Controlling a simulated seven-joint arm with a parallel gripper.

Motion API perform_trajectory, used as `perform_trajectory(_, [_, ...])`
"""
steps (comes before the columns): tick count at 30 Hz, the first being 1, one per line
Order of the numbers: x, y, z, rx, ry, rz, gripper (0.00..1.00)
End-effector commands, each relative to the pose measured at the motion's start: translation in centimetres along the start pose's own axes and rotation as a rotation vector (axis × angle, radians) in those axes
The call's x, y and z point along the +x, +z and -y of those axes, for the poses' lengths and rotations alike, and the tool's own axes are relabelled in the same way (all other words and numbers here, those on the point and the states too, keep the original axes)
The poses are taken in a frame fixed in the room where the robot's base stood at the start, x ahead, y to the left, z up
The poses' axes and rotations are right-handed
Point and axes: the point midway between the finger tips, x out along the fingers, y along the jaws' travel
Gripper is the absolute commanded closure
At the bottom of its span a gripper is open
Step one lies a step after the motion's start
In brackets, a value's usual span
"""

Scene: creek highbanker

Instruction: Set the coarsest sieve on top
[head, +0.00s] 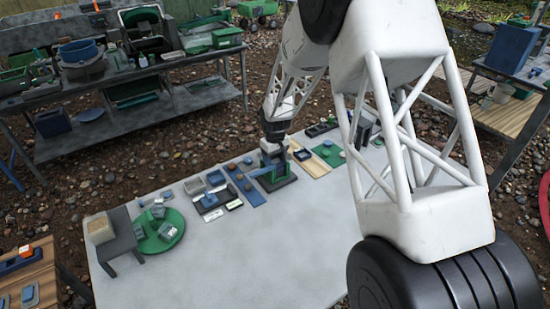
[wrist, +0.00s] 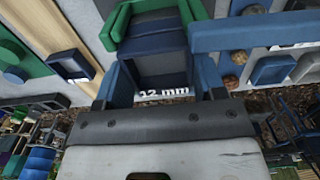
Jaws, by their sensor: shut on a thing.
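In the head view my gripper (head: 273,140) is over a green and blue stand (head: 282,182) at the far middle of the pale table. In the wrist view my gripper (wrist: 165,85) is shut on a dark piece labelled "12 mm" (wrist: 163,94), which lies between its two blue-grey fingers. A green frame (wrist: 122,22) and a blue bar (wrist: 250,32) of the stand show just beyond it. Whether the labelled piece touches the stand cannot be told. Much of it is hidden by the gripper.
Small blue and dark trays (head: 208,200) lie left of the stand. A green round tray (head: 172,241) with small boxes and a grey stand (head: 122,240) are further left. Green discs (head: 328,155) lie to the right. The table's front middle (head: 240,265) is clear.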

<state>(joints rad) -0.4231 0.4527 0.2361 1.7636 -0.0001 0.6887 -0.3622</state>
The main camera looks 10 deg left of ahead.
Motion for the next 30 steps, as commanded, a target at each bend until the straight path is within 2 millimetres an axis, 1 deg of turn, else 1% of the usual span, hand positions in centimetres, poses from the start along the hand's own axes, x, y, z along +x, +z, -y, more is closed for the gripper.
perform_trajectory(5, [0.0, 0.0, 0.0, 0.000, 0.000, 0.001, 0.57])
perform_trajectory(6, [0.0, 0.0, 0.0, 0.000, 0.000, 0.001, 0.35])
perform_trajectory(8, [0.0, 0.0, 0.0, 0.000, 0.000, 0.001, 0.26])
perform_trajectory(9, [0.0, 0.0, 0.0, 0.000, 0.000, 0.001, 0.20])
perform_trajectory(12, [0.0, 0.0, 0.0, 0.000, 0.000, 0.001, 0.07])
perform_trajectory(23, [-0.2, 0.0, 0.0, 0.000, 0.000, 0.000, 0.07])
perform_trajectory(30, [-1.4, 0.0, 0.0, 0.000, 0.000, 0.000, 0.07])
